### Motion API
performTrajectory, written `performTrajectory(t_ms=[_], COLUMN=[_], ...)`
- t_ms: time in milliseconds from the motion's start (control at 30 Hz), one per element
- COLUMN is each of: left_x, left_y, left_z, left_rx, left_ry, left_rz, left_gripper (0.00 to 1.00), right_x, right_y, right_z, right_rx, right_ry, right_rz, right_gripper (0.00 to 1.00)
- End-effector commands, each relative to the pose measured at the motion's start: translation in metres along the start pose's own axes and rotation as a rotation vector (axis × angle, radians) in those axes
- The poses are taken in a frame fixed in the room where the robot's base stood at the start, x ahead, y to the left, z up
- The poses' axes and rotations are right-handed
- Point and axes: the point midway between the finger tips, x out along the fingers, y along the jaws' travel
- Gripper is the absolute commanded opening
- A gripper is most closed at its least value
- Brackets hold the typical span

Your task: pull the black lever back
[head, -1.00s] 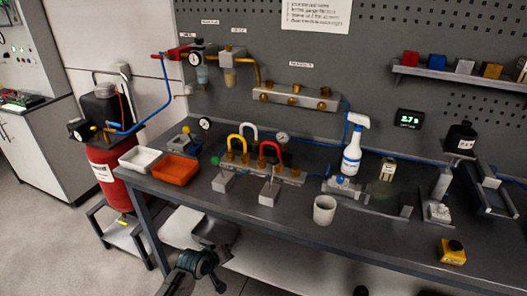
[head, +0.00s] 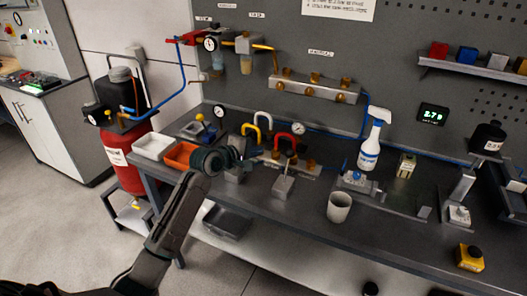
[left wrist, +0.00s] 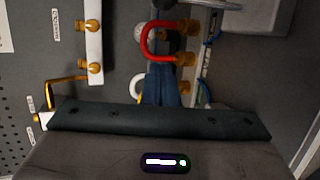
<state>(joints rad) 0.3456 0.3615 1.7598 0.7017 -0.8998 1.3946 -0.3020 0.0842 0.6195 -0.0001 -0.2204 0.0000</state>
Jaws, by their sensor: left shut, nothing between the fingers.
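A grey block (head: 283,187) stands near the table's front with a thin lever rising from it. The lever's dark knob (head: 290,154) shows in front of the red hose loop; I take this as the black lever. A second grey block (head: 234,174) stands to its left, its top hidden by my gripper. My left gripper (head: 244,155) is shut and empty, over this second block and left of the dark knob. In the left wrist view its closed fingers (left wrist: 161,85) point toward the red hose loop (left wrist: 150,42). I cannot make out the black lever there. My right gripper is out of view.
Yellow (head: 247,133) and red (head: 276,140) hose loops rise behind the blocks. An orange tray (head: 180,155) and white tray (head: 153,146) lie left. A grey cup (head: 339,208) and spray bottle (head: 370,150) stand right. The table front between cup and yellow box (head: 470,258) is clear.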

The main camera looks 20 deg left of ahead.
Motion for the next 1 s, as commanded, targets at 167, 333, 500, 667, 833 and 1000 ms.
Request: performTrajectory(t_ms=[167, 333, 500, 667, 833, 1000], left_x=[0.035, 0.066, 0.080, 0.073, 0.070, 0.070], left_y=[0.004, 0.003, 0.004, 0.003, 0.000, -0.001], left_z=[0.002, 0.002, 0.010, 0.029, 0.037, 0.039], left_rx=[-0.004, -0.002, 0.001, 0.001, 0.003, 0.003], left_ry=[-0.002, -0.002, -0.003, -0.002, 0.000, 0.001], left_rz=[0.000, -0.002, -0.002, -0.001, -0.002, -0.001], left_gripper=[0.00, 0.00, 0.00, 0.00, 0.00, 0.00], right_x=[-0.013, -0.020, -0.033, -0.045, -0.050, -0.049], right_y=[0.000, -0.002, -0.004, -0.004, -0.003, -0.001], right_z=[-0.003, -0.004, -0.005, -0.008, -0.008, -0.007], right_rx=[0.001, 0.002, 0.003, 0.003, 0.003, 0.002], right_ry=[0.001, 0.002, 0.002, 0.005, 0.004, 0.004], right_rz=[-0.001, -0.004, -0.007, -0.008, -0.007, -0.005], right_gripper=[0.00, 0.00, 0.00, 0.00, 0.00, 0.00])
